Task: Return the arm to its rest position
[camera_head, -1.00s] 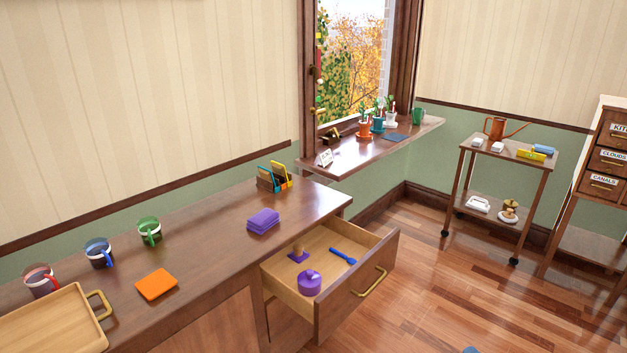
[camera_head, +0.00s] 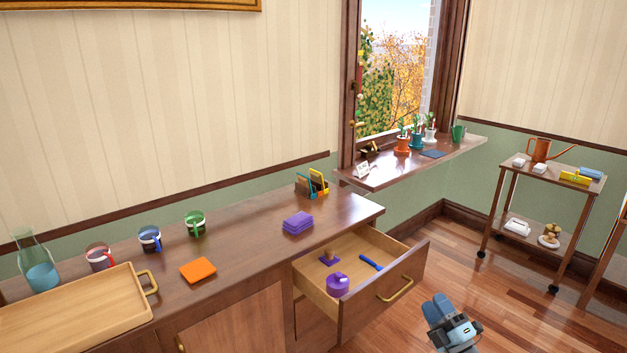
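My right gripper (camera_head: 439,309) shows at the bottom, right of centre, over the wooden floor and in front of the open drawer (camera_head: 358,285). Its two blue-grey fingers lie close together and nothing shows between them, but the angle does not make clear whether they are fully closed. It is apart from the drawer and its brass handle. My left gripper and arm are out of view.
The drawer juts out from the desk (camera_head: 240,239) and holds a purple pot (camera_head: 337,286), a purple-based stamp (camera_head: 328,258) and a blue tool (camera_head: 371,262). A wooden tray (camera_head: 75,312) and several mugs stand left. A trolley (camera_head: 550,172) stands right; floor between is clear.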

